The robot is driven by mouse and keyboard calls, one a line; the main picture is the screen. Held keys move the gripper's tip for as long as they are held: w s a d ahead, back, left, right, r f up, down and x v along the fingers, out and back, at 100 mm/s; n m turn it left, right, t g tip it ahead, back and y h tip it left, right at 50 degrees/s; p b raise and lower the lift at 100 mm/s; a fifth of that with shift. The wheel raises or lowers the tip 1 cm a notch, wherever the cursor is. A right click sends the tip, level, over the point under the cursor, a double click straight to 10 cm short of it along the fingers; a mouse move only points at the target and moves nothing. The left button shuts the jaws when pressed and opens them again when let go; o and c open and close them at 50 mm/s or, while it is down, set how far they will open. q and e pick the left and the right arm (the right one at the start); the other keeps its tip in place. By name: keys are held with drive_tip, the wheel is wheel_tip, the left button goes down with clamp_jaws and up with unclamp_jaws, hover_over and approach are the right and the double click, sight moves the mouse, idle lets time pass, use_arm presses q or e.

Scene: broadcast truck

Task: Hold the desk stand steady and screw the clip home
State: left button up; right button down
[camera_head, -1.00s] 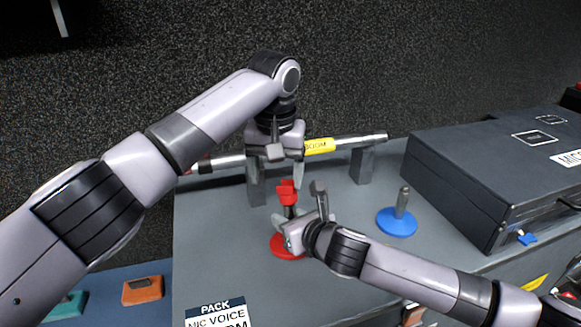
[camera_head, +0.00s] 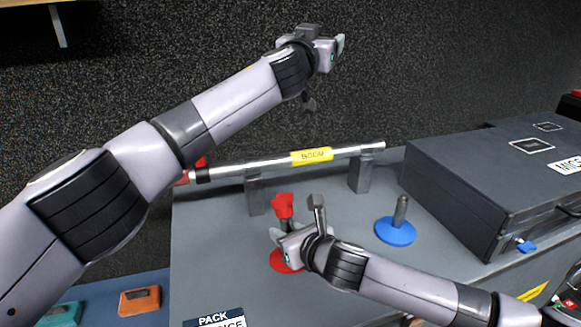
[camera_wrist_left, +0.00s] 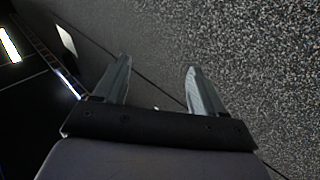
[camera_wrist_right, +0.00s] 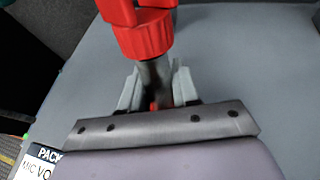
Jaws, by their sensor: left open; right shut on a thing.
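The red desk stand (camera_head: 285,262) stands upright on the grey worktop, its round base partly hidden behind my right gripper. The red clip (camera_head: 283,204) sits on top of its stem, and it also shows large in the right wrist view (camera_wrist_right: 146,36). My right gripper (camera_head: 277,236) is shut around the dark stem (camera_wrist_right: 154,80), just below the clip. My left gripper (camera_head: 338,47) is raised well above and behind the worktop. It is open and empty, with its fingers apart in the left wrist view (camera_wrist_left: 157,85).
A boom pole (camera_head: 240,168) with a yellow label rests across two grey posts behind the stand. A blue stand (camera_head: 396,231) is to the right, near a large dark case (camera_head: 480,190). A PACK card (camera_head: 215,320) lies at the front. An orange item (camera_head: 140,300) is at lower left.

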use_arm(q)
drive_tip(key=s+d+r+m+g+h, duration=0.1)
drive_tip(key=s+d+m+g+h, duration=0.6)
drive_tip(key=d+m+h, duration=0.3)
drive_tip(key=s+d+f+m+g+y, duration=0.2)
drive_tip(key=s+f+m+g+y, duration=0.1)
drive_tip(key=s+f+m+g, duration=0.3)
drive_tip(key=s+a+f+g+y, duration=0.2)
drive_tip(key=a+f+g+y, duration=0.1)
drive_tip(key=a+f+y, duration=0.55)
use_arm(e)
drive_tip(key=shift+r, duration=0.1)
use_arm(q)
drive_tip(key=s+a+f+n+g+y, duration=0.1)
drive_tip(key=s+a+f+n+y, duration=0.1)
drive_tip(key=a+f+y, duration=0.3)
drive_tip(key=a+y, duration=0.1)
drive_tip(key=a, duration=0.3)
drive_tip(key=shift+g, duration=0.4)
